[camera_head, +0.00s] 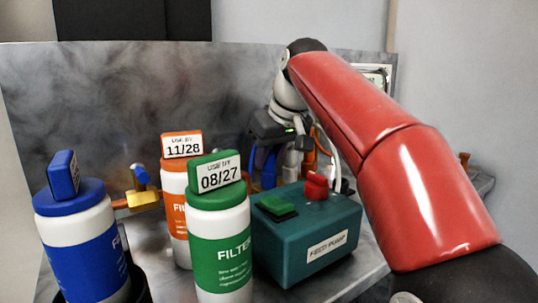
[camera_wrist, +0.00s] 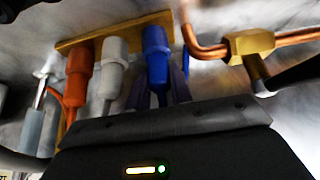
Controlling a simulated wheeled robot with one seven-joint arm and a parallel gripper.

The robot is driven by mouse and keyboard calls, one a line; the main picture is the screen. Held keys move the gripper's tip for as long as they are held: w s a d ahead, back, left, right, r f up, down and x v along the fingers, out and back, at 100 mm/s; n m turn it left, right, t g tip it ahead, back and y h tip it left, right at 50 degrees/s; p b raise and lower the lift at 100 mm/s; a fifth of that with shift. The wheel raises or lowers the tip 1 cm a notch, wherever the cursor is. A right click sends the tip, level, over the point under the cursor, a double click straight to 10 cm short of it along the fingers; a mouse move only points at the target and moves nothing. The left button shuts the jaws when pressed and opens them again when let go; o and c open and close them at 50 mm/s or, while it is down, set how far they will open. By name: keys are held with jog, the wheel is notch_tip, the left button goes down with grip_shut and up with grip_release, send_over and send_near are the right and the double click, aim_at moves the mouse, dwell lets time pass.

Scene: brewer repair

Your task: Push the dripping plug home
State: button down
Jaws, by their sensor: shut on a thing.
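In the wrist view a brass manifold bar (camera_wrist: 128,27) carries three plugs in a row: an orange plug (camera_wrist: 78,72), a white plug (camera_wrist: 112,60) and a blue plug (camera_wrist: 156,45). My gripper (camera_wrist: 158,88) is shut on the blue plug, with a dark finger on each side of its lower part. In the head view my gripper (camera_head: 264,165) is behind the teal pump box, and the white plug (camera_head: 292,160) and orange plug (camera_head: 309,158) show to its right. I cannot see a drip, nor tell how deep each plug sits.
The teal feed pump box (camera_head: 308,240), with green and red switches, stands in front of the plugs. Green (camera_head: 218,230), orange (camera_head: 178,200) and blue (camera_head: 75,235) filter bottles stand to the left. A brass fitting with copper pipe (camera_wrist: 248,43) is right of the blue plug.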

jog(key=c, duration=0.8)
grip_release()
jog(key=shift+r+p, duration=0.6)
jog(key=shift+o, duration=1)
jog(key=shift+a+r+p, duration=0.1)
jog(key=shift+r+p, duration=0.8)
jog(key=shift+p, duration=0.05)
jog(key=shift+r, duration=2.05)
